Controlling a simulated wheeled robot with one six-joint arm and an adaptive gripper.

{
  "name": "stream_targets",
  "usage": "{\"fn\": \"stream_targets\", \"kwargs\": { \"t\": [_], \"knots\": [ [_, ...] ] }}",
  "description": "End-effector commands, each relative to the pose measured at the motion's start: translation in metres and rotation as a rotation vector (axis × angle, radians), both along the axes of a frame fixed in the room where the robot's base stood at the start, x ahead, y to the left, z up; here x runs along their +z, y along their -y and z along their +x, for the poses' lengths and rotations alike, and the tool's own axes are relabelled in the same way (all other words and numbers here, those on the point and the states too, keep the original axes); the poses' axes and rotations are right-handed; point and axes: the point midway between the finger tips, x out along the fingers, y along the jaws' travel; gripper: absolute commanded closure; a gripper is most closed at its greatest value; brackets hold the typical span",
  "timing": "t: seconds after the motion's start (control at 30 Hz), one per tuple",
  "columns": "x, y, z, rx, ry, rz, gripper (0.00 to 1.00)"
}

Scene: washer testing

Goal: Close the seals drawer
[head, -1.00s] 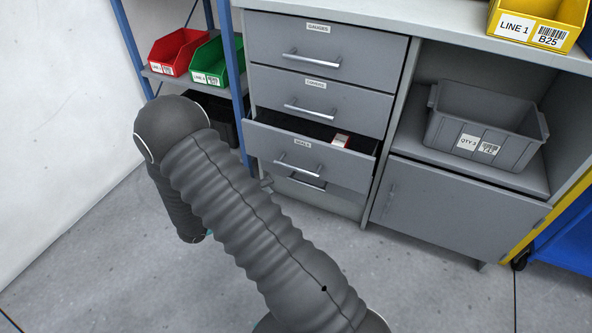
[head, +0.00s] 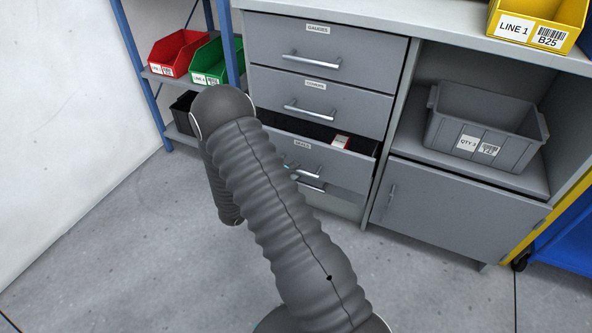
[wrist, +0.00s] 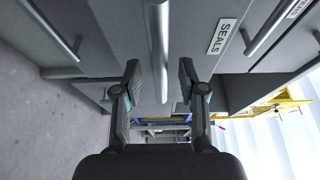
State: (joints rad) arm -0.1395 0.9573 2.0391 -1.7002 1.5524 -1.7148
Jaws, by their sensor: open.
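The seals drawer (head: 345,174) is the third grey drawer down in the cabinet and stands pulled out. A small red and white box (head: 341,142) shows inside it. My arm covers the left part of its front in the head view. In the wrist view the drawer front (wrist: 190,30) is close ahead, with its SEALS label (wrist: 222,36) and its bar handle (wrist: 157,45). My gripper (wrist: 158,75) is open, with one finger on each side of the lower end of the handle in the picture. I cannot tell whether a finger touches it.
The gauges drawer (head: 375,53) and the drawer below it (head: 358,106) are shut above. A grey bin (head: 455,150) stands in the open shelf at right, over a shut cupboard door (head: 430,210). Red (head: 175,55) and green (head: 208,62) bins sit on a rack at left.

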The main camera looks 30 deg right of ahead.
Motion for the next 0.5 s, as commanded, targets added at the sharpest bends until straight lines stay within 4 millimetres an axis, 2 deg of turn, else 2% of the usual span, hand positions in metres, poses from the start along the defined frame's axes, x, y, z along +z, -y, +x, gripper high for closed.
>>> {"fn": "stream_targets", "kwargs": {
  "t": [0.2,0.5],
  "knots": [
    [0.0,0.015,0.004,0.0,0.0,0.0,0.59],
    [0.0,0.016,0.004,0.0,0.0,0.001,0.59]
  ]
}}
